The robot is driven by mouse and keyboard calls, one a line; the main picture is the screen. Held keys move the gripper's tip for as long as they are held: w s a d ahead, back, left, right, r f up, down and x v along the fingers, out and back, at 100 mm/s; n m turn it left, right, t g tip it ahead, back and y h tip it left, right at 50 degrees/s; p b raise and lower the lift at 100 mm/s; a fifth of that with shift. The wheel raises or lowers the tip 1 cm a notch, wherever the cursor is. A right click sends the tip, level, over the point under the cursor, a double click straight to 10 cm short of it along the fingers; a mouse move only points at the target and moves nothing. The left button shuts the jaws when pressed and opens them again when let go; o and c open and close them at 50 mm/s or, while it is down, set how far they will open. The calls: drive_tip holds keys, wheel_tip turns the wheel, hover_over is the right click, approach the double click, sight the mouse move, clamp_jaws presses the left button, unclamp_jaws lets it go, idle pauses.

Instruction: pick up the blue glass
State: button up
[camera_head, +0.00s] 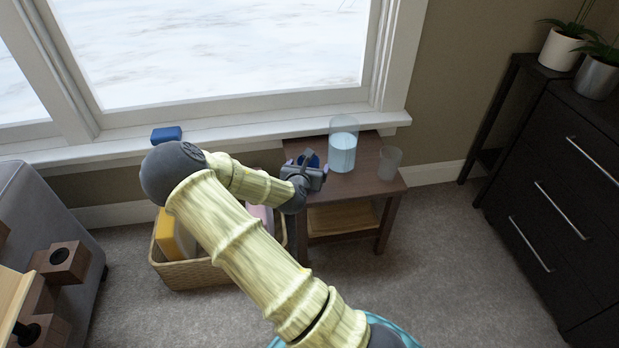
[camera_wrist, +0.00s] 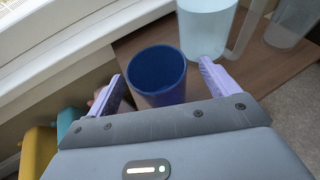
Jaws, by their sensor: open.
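The blue glass (camera_wrist: 157,76) stands upright on a small brown wooden table (camera_head: 367,172). In the wrist view its open rim faces me, between and a little beyond the two lilac fingers. In the head view only part of the blue glass (camera_head: 311,158) shows behind my gripper (camera_head: 307,168). My gripper is open and empty in the wrist view (camera_wrist: 158,82), with one finger to each side of the glass. I cannot tell whether either finger touches it. The right fingertip is close to a clear pitcher of pale blue liquid.
The pitcher (camera_head: 342,150) stands right of the blue glass, and a clear tumbler (camera_head: 389,161) is farther right. A wicker basket (camera_head: 193,274) sits left of the table. The window sill (camera_head: 230,137) runs behind, with a blue block (camera_head: 166,134) on it.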

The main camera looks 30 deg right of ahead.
drive_tip(key=b+x, duration=0.1)
drive_tip(key=x, duration=0.2)
drive_tip(key=shift+w+d+b, duration=0.15)
drive_tip(key=shift+w+b, duration=0.15)
drive_tip(key=shift+w, duration=0.05)
drive_tip(key=shift+c, duration=0.2)
drive_tip(key=c, duration=1.2)
drive_tip(key=shift+o, duration=0.2)
drive_tip(key=shift+r, duration=0.1)
wheel_tip(320, 180, up, 10)
drive_tip(key=p, duration=0.5)
